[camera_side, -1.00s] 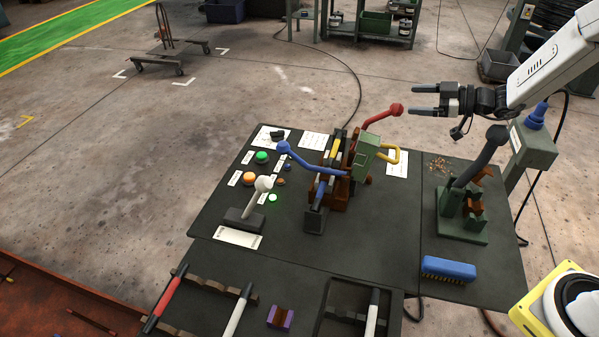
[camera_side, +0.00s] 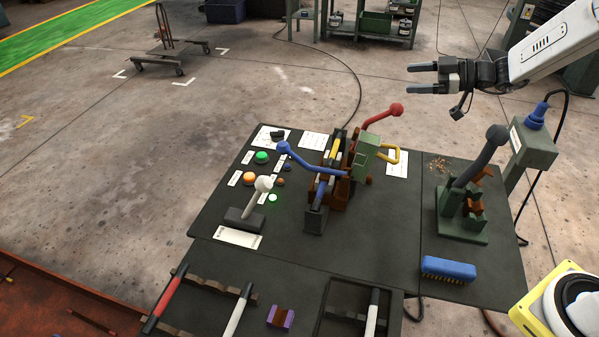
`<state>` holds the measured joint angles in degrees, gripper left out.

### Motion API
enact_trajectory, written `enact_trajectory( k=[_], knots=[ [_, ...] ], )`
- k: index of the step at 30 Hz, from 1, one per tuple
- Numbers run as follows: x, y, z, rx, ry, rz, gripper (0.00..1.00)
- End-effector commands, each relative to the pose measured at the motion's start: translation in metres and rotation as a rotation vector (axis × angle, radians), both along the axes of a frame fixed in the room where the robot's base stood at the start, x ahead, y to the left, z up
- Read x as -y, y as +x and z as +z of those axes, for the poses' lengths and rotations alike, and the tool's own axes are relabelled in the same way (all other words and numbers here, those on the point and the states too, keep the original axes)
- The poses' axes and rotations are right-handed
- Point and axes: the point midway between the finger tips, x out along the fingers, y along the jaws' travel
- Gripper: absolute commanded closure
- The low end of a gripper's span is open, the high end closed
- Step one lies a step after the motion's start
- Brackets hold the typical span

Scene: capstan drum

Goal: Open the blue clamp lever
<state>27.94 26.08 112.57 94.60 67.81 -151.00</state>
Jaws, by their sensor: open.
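The blue clamp lever (camera_side: 312,163) is a bent bar with a round blue knob (camera_side: 283,147) at its left end. It runs left from the clamp assembly (camera_side: 340,180) in the middle of the dark bench. A red-knobbed lever (camera_side: 383,116) rises to the right from the same assembly. A yellow handle and a green block sit on its right side. My gripper (camera_side: 422,78) is open and empty, with its fingers pointing left. It is in the air above and to the right of the clamp, well apart from the blue lever.
A white-knobbed lever (camera_side: 257,197) stands left of the clamp near lit buttons. A green fixture with a dark lever (camera_side: 478,165) stands at the right. A blue brush (camera_side: 448,268) lies in front of it. Racked bars (camera_side: 238,310) lie along the front.

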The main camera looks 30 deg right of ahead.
Motion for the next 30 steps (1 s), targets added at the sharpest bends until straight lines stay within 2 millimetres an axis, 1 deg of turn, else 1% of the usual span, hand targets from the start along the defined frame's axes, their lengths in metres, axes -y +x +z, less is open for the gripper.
enact_trajectory(
  k=[8,11,16,23,30],
  knots=[
    [-0.034,0.018,-0.001,-0.117,0.020,0.160,0.14],
    [-0.052,0.026,-0.002,-0.190,0.016,0.238,0.14],
    [-0.086,0.040,-0.007,-0.359,-0.025,0.372,0.14],
    [-0.126,0.054,-0.017,-0.603,-0.147,0.470,0.14],
    [-0.161,0.070,-0.027,-0.836,-0.337,0.452,0.14]
  ],
)
